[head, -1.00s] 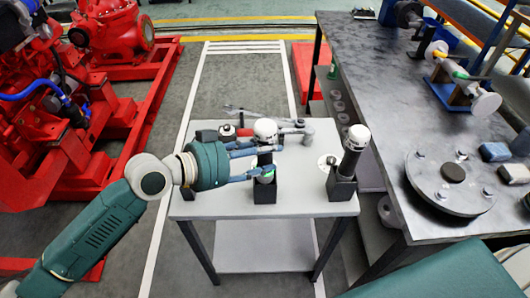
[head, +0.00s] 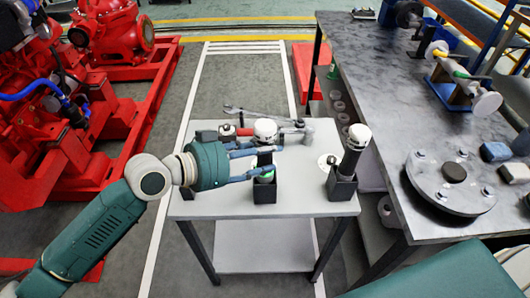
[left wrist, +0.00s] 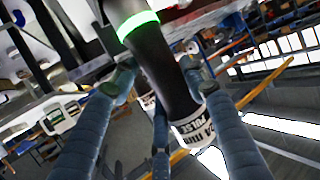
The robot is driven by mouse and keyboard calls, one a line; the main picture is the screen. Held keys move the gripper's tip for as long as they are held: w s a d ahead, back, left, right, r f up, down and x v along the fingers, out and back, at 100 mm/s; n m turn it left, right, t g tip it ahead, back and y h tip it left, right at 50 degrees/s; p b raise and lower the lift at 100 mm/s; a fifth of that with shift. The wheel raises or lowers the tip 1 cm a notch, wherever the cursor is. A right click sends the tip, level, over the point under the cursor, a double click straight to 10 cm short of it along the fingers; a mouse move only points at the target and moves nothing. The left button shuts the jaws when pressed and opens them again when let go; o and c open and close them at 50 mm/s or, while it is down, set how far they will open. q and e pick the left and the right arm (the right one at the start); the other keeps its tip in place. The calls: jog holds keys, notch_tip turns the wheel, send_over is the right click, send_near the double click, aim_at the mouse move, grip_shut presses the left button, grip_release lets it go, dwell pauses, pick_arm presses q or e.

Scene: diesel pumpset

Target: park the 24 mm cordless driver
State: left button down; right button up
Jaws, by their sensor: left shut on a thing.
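My left gripper (head: 262,160) is shut around a dark cordless driver with a white cap (head: 265,129) and a glowing green ring. The left wrist view shows the driver's dark body (left wrist: 162,62) between the fingers, with "24" and "PULSE" lettering on its white end (left wrist: 195,130). In the head view, the driver stands upright at a black square holder (head: 264,191) on the small grey table (head: 225,205). Its lower end is at the holder's mouth; whether it is fully seated is hidden. My right gripper is not in view.
A second white-capped driver (head: 355,148) stands in another black holder (head: 341,187) to the right. A wrench (head: 245,112) and other tools lie behind the held driver. A metal workbench (head: 385,95) borders the table on the right; red pump machinery (head: 60,130) stands left.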

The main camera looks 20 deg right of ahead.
pick_arm(q)
jog(key=shift+f+b, duration=0.7)
jog(key=c, duration=0.8)
grip_release()
jog(key=shift+c, duration=0.2)
jog(key=shift+f, duration=0.2)
jog(key=v, duration=1.2)
jog(key=shift+r, duration=0.2)
